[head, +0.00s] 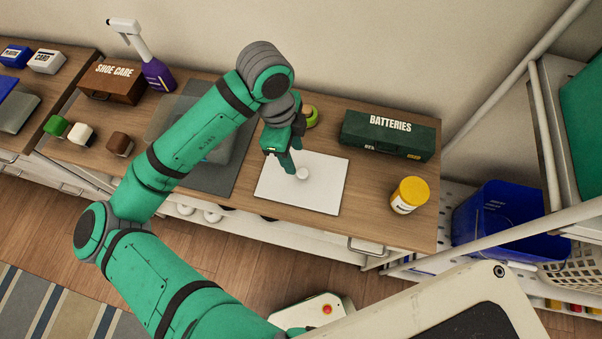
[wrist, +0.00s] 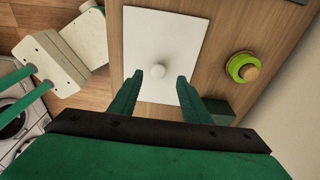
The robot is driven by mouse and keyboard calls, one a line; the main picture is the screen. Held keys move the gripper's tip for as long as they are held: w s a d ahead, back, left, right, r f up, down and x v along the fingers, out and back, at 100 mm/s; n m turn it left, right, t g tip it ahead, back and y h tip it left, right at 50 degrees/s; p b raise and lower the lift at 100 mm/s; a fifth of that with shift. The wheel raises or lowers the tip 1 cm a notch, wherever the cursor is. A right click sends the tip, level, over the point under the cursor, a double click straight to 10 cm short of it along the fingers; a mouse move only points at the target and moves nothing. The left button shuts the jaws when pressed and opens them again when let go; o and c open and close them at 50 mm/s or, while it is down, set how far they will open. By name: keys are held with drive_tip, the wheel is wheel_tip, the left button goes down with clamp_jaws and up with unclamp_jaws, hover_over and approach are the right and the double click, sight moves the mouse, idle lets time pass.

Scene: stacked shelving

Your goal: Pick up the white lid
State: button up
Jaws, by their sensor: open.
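The white lid (head: 325,188) is a flat white rectangle with a small round white knob (head: 302,174) at its middle. It lies flat on the wooden top. In the wrist view the lid (wrist: 190,35) fills the upper middle, and its knob (wrist: 157,69) shows between the fingertips. My gripper (head: 291,165) is open over the lid, pointing down, its fingers close to the knob. In the wrist view my gripper (wrist: 160,76) has one finger on each side of the knob, with nothing held. Whether a finger touches the lid is unclear.
A green batteries box (head: 388,136) and a yellow-capped jar (head: 409,196) stand right of the lid. A green round item (head: 311,116) is behind it. A dark grey mat (head: 205,178) lies left. A blue bin (head: 492,218) stands beyond the right edge.

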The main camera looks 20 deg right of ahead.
sight(302, 172)
drive_tip(key=f, duration=0.2)
drive_tip(key=s+d+f, duration=0.1)
drive_tip(key=shift+f, duration=0.4)
drive_tip(key=f, duration=0.4)
drive_tip(key=shift+s+d, duration=0.2)
drive_tip(key=shift+d, duration=0.15)
clamp_jaws()
